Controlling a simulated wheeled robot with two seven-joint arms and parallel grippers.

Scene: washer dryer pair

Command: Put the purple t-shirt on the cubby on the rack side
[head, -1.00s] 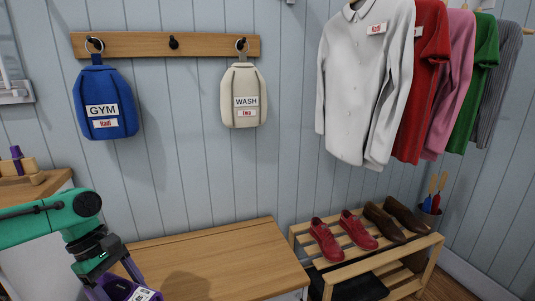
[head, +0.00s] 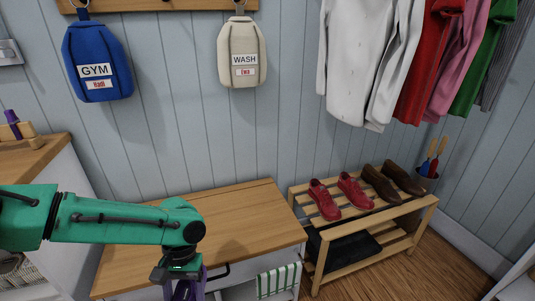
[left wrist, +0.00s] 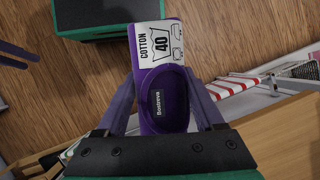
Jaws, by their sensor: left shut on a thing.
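The purple t-shirt (left wrist: 160,72), folded, with a white "COTTON 40" tag and a dark neck label, is held between the fingers of my left gripper (left wrist: 163,100) in the left wrist view. In the head view my left gripper (head: 186,289) points down at the bottom edge, in front of the wooden-topped bench unit (head: 235,210); the shirt cannot be made out there. An open cubby (head: 240,291) shows low in the unit's front, on the side toward the shoe rack (head: 345,236). A green-and-white striped cloth (head: 279,281) hangs at it.
Red shoes (head: 323,200) and brown shoes (head: 381,185) stand on the rack's top, with a dark item (head: 348,250) below. Bags and shirts hang on the wall above. The bench top is largely clear.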

